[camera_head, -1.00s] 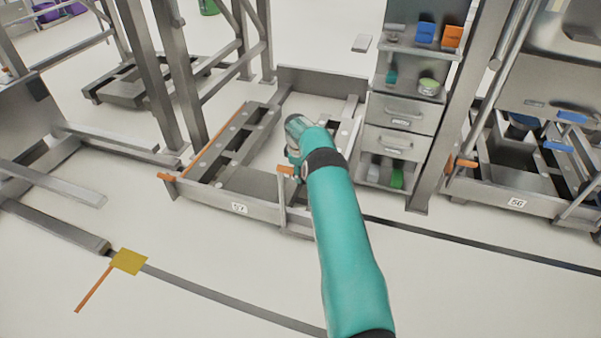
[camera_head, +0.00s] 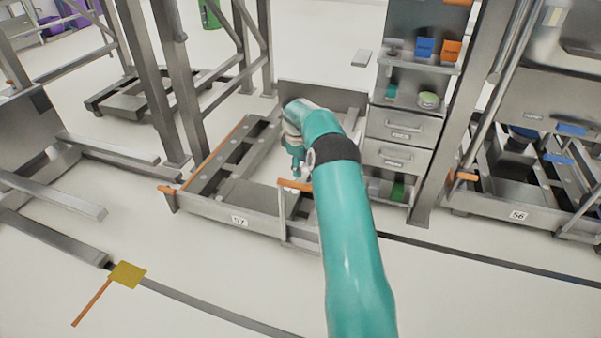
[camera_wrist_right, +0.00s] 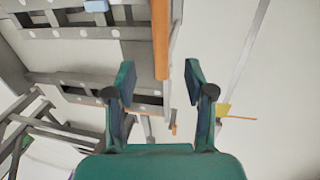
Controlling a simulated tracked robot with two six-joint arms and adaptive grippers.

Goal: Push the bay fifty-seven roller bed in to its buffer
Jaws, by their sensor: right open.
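The bay 57 roller bed (camera_head: 262,229) is a grey low frame with rails and a "57" label on its front. It stands on the floor in the middle of the head view. Its orange handles sit on the front left (camera_head: 170,190) and front right (camera_head: 293,185). My right gripper (camera_head: 297,168) hangs over the bed's right part, just above and behind the right handle, partly hidden by my arm. In the right wrist view my right gripper (camera_wrist_right: 159,70) is open and empty; an orange bar (camera_wrist_right: 161,42) shows beyond the gap between its fingers. I see no contact.
A grey drawer cabinet (camera_head: 400,126) and upright post stand right of the bed, with the bay 56 bed (camera_head: 480,200) beyond. Steel frame legs (camera_head: 152,85) stand at left. A yellow plate with an orange bar (camera_head: 128,274) lies in front. Floor in front is mostly open.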

